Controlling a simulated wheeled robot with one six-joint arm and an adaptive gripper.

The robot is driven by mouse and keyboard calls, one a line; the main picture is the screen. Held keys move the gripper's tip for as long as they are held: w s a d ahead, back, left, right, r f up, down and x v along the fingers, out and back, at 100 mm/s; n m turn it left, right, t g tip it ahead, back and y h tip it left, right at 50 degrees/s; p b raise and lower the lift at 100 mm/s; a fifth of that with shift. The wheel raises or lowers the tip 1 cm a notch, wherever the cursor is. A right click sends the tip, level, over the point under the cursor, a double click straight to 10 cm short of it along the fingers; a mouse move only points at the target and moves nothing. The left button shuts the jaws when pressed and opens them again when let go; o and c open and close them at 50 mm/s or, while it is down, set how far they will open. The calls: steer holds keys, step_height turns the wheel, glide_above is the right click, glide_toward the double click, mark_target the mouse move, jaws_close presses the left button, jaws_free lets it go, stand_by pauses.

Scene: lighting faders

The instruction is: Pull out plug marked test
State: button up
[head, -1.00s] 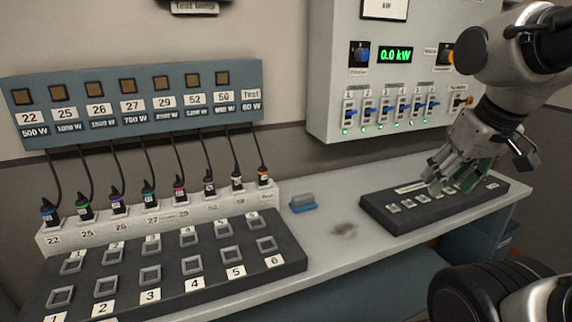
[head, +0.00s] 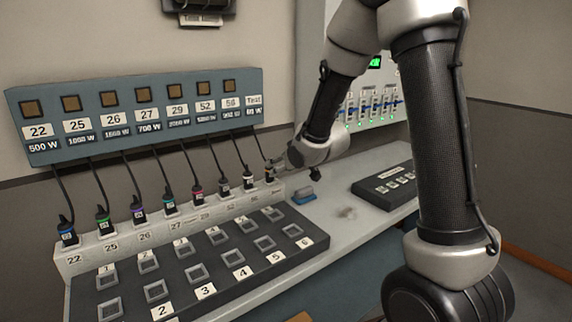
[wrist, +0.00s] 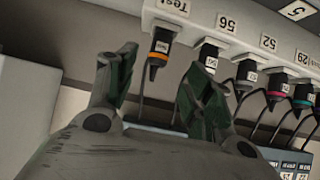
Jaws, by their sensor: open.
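The plug marked Test (head: 268,177) stands at the right end of the plug row, in the white socket strip (head: 85,262). In the wrist view the Test plug (wrist: 159,48) is dark with an orange band, beside the label "Test". Its black cable runs to the blue-grey panel (head: 140,112). My gripper (wrist: 168,58) is open and empty; the plug shows between its two fingers. Whether the fingers touch it I cannot tell. In the head view my gripper (head: 277,163) is right at the Test plug and partly hides its cable.
The neighbouring plug 56 (wrist: 209,50) is close to one finger, with several more plugs beyond it. A dark switch board (head: 210,262) lies in front of the strip. A blue-and-grey block (head: 304,196) and another switch board (head: 375,188) lie to the right on the bench.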

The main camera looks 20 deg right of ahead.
mark_target(272, 168)
steer(key=x, duration=0.7)
steer(key=shift+w+f, duration=0.2)
steer(key=shift+w, duration=0.05)
steer(key=c, duration=1.1)
steer(key=shift+r, duration=0.25)
steer(key=shift+r, duration=2.1)
steer(key=shift+r, duration=0.15)
